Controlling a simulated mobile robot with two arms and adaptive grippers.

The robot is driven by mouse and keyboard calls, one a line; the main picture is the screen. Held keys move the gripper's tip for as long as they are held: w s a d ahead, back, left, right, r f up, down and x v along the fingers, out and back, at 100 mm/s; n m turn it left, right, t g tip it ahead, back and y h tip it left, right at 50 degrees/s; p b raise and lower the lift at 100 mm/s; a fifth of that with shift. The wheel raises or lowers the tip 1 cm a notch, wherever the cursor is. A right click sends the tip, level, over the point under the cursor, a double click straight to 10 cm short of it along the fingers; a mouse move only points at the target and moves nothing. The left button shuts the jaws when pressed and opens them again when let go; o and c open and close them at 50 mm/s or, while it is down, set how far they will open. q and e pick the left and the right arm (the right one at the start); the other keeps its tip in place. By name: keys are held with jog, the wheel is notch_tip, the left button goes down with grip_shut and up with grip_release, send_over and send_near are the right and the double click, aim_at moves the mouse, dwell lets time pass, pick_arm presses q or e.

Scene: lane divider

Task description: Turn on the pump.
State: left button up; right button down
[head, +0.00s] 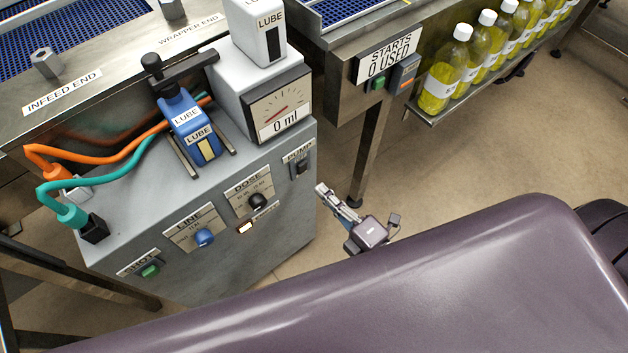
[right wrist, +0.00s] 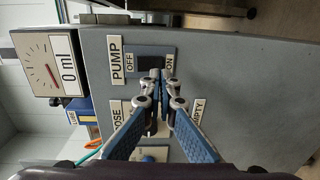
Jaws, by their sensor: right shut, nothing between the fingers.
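The pump switch (head: 302,166) is a dark rocker under the PUMP label, near the right edge of the grey cabinet's front. In the right wrist view the switch (right wrist: 149,63) lies between an OFF mark on its left and an ON mark on its right. My right gripper (head: 322,189) is shut and empty, just right of and below the switch in the head view. In the right wrist view its closed fingertips (right wrist: 159,76) overlap the ON end of the switch. I cannot tell whether they touch it, or which way the rocker sits. My left gripper is out of view.
The cabinet (head: 285,225) also carries a dose knob (head: 257,202), a blue line knob (head: 204,238) and a green button (head: 150,271). A gauge (head: 278,107) reads 0 ml. A STARTS counter (head: 388,55) reads 0 USED. Yellow bottles (head: 440,85) stand on a shelf at the right.

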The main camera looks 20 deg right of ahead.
jog(key=v, duration=0.6)
jog(key=shift+s, duration=0.25)
jog(key=shift+d, duration=0.15)
